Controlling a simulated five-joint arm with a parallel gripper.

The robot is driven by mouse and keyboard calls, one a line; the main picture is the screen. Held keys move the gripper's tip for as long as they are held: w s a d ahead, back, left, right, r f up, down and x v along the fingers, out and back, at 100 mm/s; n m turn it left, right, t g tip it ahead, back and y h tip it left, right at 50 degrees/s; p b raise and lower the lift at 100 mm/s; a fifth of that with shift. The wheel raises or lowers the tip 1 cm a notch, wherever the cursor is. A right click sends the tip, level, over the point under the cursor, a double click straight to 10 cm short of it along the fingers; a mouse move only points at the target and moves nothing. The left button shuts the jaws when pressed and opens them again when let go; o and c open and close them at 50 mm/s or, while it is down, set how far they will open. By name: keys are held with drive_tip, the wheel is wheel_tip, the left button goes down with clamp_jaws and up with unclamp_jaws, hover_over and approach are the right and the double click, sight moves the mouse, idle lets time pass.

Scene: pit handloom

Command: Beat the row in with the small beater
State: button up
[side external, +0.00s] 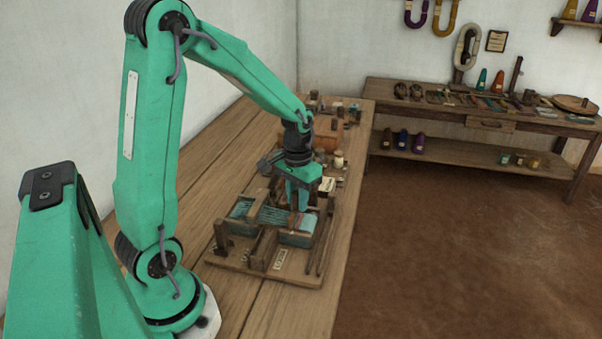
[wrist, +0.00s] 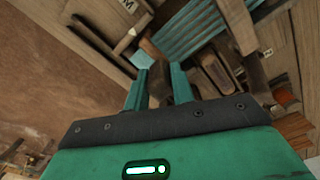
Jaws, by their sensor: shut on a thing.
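The small loom (side external: 262,213) stands on a wooden board on the bench, with teal warp threads stretched across its frame. The threads also show at the top of the wrist view (wrist: 196,28). My gripper (side external: 300,204) points down over the right part of the threads. In the wrist view its two teal fingers (wrist: 160,78) are shut on a dark wooden piece, which looks like the small beater (wrist: 154,57). The beater's lower end and its exact contact with the row are hard to make out.
Wooden rails and posts of the loom frame (side external: 262,248) stand close around my gripper. Small tools and blocks lie on the bench behind, near an orange-brown box (side external: 327,143). The bench's near left part (side external: 240,295) is clear. A side table (side external: 480,118) with goods stands far right.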

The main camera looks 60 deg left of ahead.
drive_tip(key=shift+o, duration=1)
drive_tip(key=shift+w+d, duration=0.3)
drive_tip(key=shift+w, duration=0.1)
drive_tip(key=shift+s+a+r, duration=0.1)
drive_tip(key=shift+s+a, duration=0.4)
drive_tip(key=shift+a, duration=0.05)
drive_tip(key=shift+c, duration=1.3)
drive_tip(key=shift+s+a, duration=1.1)
drive_tip(key=shift+s, duration=0.2)
drive_tip(key=shift+s+a, duration=1.1)
drive_tip(key=shift+s, duration=0.15)
drive_tip(key=o, duration=0.8)
drive_tip(key=shift+o, duration=0.2)
drive_tip(key=shift+w, duration=0.1)
